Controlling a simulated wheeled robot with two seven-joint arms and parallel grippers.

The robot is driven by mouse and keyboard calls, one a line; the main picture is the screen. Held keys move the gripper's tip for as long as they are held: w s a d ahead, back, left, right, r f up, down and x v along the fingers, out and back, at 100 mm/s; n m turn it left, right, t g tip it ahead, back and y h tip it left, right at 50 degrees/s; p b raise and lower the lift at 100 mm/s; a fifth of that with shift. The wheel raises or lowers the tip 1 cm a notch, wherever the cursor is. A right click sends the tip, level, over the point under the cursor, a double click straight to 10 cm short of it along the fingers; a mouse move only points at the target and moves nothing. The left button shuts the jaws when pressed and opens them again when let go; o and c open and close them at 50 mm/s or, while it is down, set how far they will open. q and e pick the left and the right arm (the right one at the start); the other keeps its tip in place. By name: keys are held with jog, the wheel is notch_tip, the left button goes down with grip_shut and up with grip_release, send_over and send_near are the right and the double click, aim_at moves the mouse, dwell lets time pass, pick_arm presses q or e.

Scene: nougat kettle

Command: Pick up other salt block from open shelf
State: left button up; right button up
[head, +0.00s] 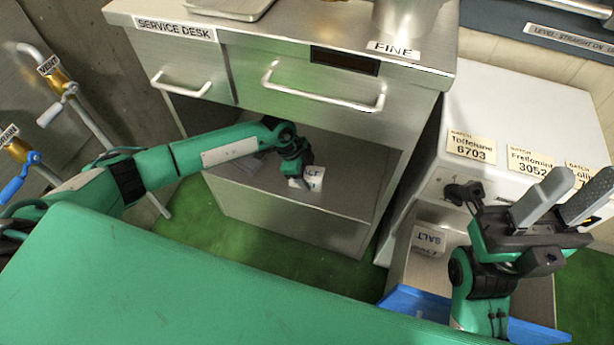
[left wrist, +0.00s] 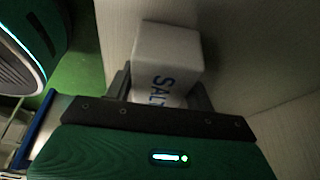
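A white salt block (head: 313,178) with dark SALT lettering is at the open shelf (head: 345,195) under the service desk. My left gripper (head: 298,172) reaches into the shelf from the left. In the left wrist view the salt block (left wrist: 167,60) sits between the two fingers (left wrist: 160,92), which lie against its sides with no clear gap. Its lower end is hidden by the gripper body. A second salt block (head: 428,240) lies lower right, in a bay beside the white cabinet. My right gripper (head: 565,200) is open and empty, fingers pointing up, in front of the white cabinet.
The service desk drawers (head: 325,90) with bar handles overhang the shelf. A white cabinet (head: 520,110) with labels stands at the right. A blue-edged tray (head: 415,302) is below it. Pipes with valve levers (head: 60,105) stand at the left.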

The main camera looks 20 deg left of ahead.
pick_arm(q)
jog(key=c, duration=0.7)
jog(key=shift+c, duration=0.7)
jog(key=shift+r, duration=0.15)
